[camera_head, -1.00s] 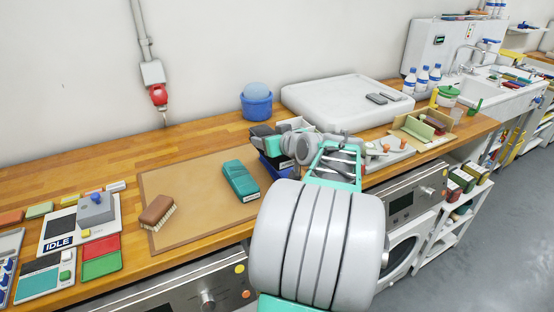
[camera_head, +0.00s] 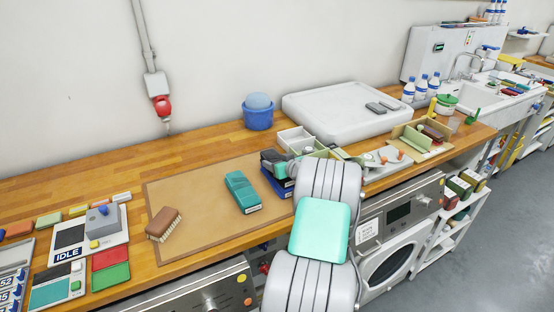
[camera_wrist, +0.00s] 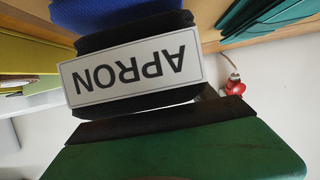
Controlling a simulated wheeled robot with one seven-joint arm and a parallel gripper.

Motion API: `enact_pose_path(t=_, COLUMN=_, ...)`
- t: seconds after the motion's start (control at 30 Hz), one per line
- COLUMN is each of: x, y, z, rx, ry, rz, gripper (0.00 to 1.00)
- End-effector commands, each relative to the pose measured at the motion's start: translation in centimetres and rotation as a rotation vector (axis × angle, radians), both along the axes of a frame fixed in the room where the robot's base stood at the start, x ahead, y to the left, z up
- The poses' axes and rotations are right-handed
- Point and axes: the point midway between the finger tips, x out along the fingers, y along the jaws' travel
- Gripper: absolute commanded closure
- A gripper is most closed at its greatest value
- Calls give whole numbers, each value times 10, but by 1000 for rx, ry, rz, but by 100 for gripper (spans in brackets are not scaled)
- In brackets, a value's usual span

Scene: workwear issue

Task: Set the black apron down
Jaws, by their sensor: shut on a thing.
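The black apron (camera_wrist: 130,100), folded, carries a white APRON label that reads upside down in the wrist view. My gripper (camera_wrist: 170,128) is shut on it; its green, dark-edged finger fills the lower part of that view. A blue folded apron (camera_wrist: 115,12) lies against the black one, with no gap that I can see. In the head view the black apron (camera_head: 269,156) shows at the top of a small stack over the blue apron (camera_head: 276,185), left of my arm. My arm hides the fingertips there.
A teal folded apron (camera_head: 242,192) lies left of the stack on the tan mat (camera_head: 205,207), with a brush (camera_head: 163,224) farther left. A white box (camera_head: 296,139), a blue bucket (camera_head: 258,113) and a large white tray (camera_head: 330,112) stand behind. The mat's middle is clear.

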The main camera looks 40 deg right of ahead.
Motion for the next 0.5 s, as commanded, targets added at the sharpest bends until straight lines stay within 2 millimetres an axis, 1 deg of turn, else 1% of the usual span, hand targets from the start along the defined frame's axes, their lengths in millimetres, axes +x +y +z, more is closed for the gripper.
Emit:
enact_pose_path(t=0.1, x=0, y=0, z=1, rx=-1, ry=-2, rz=0, gripper=86)
enact_pose_path(t=0.27, x=0, y=0, z=-3, rx=-1, ry=-2, rz=0, gripper=86)
enact_pose_path(t=0.3, x=0, y=0, z=-2, rx=0, ry=0, rz=0, gripper=31)
enact_pose_path(t=0.5, x=0, y=0, z=-2, rx=0, ry=0, rz=0, gripper=15)
